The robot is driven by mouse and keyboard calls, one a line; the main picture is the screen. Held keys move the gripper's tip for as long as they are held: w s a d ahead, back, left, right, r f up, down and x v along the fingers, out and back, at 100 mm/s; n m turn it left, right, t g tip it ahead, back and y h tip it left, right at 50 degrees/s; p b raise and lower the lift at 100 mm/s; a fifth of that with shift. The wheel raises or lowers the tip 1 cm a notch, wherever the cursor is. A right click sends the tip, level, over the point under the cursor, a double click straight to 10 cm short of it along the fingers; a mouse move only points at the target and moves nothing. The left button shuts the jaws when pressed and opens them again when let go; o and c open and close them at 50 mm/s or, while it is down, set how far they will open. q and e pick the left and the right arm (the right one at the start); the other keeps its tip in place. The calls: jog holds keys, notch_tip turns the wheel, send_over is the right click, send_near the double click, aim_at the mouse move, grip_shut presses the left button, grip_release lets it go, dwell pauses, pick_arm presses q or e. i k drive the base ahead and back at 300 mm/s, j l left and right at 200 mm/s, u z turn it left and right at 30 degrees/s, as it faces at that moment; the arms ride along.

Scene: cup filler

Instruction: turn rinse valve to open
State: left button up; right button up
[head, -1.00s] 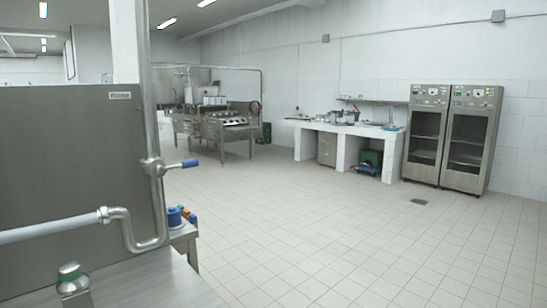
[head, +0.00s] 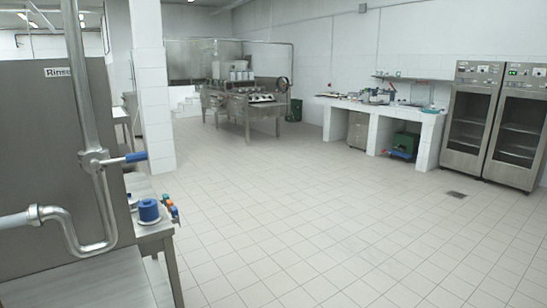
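The rinse valve (head: 97,160) sits on a vertical steel pipe at the left of the head view. Its blue lever handle (head: 135,157) points to the right, roughly level. A label reading "Rinse" (head: 57,72) is on the steel panel (head: 35,130) behind the pipe. Neither of my grippers shows in this view.
A steel bench (head: 85,282) lies under the pipe. A side table (head: 160,232) beside it holds a blue round part (head: 149,211) and small coloured fittings. A white pillar (head: 152,100) stands behind. The tiled floor (head: 310,230) to the right is clear.

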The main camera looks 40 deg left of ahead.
aim_at(94, 163)
jog(key=i+l+z, duration=0.1)
jog(key=i, duration=0.7)
jog(key=i+u, duration=0.25)
jog(key=u, duration=0.15)
jog(key=i+u, duration=0.25)
jog(key=u, duration=0.15)
jog(key=i+l+u, duration=0.15)
jog(key=u, duration=0.25)
jog(key=i+u, duration=0.15)
jog(key=u, duration=0.3)
jog(key=i+u, duration=0.2)
jog(key=u, duration=0.2)
jog(key=i+l+u, duration=0.15)
jog(key=u, duration=0.3)
jog(key=i+l+u, duration=0.1)
jog(key=u, duration=0.35)
jog(key=i+l+u, duration=0.1)
jog(key=l+u, duration=0.15)
jog(key=u, duration=0.2)
jog(key=l+u, duration=0.2)
jog(key=u, duration=0.2)
jog(key=i+l, duration=0.05)
